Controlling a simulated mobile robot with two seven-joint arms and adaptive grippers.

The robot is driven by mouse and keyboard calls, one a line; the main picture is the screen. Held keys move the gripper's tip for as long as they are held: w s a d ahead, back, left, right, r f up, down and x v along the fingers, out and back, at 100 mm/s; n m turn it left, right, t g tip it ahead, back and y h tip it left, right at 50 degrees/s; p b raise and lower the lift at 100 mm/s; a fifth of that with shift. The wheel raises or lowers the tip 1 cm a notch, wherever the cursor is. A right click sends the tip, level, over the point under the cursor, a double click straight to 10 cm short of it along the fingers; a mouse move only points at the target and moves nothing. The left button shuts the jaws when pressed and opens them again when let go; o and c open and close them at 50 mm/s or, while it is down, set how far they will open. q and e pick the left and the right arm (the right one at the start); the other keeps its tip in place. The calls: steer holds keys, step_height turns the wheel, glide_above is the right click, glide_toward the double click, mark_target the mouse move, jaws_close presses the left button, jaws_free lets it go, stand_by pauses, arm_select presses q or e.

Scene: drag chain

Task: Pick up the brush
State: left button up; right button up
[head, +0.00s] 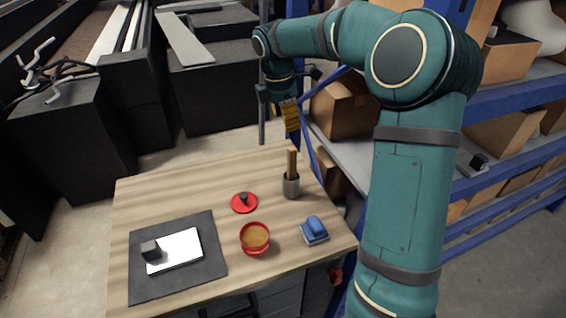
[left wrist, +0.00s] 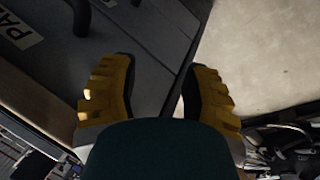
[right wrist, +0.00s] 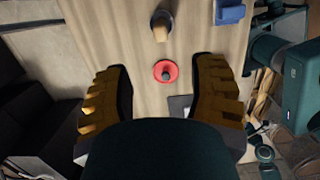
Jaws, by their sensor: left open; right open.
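The brush (head: 292,162) stands upright in a grey cup (head: 291,187) at the back right of the wooden table, its wooden handle pointing up. In the right wrist view the brush (right wrist: 160,30) shows near the top, beyond the fingertips. My right gripper (head: 292,125) is open and empty, with yellow fingers, above and behind the brush in the head view. Its spread fingers (right wrist: 162,68) frame the tabletop and touch nothing. My left gripper (left wrist: 160,65) is open and empty over a dark grey surface and the floor; it is outside the head view.
The table (head: 150,195) also holds a red lid (head: 244,202), a red bowl (head: 255,238), a blue-topped block (head: 314,229) and a dark mat (head: 150,285) with a white pad (head: 183,250). Blue shelving (head: 500,93) with boxes stands at right. The table's back left is clear.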

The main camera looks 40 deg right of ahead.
mark_target(292, 149)
steer(key=f, duration=0.2)
steer(key=d+f+b, duration=0.1)
steer(key=f, duration=0.2)
steer(key=s+f, duration=0.1)
steer(key=f, duration=0.2)
steer(key=shift+s+d+f, duration=0.1)
steer(key=shift+d, duration=0.05)
steer(key=f, duration=0.3)
steer(key=f+b, duration=0.1)
steer(key=shift+d+f, duration=0.4)
arm_select(q)
steer(key=shift+s+d+f, duration=0.1)
steer(key=shift+s+f, duration=0.55)
steer(key=shift+f, duration=0.3)
arm_select(e)
jaws_close()
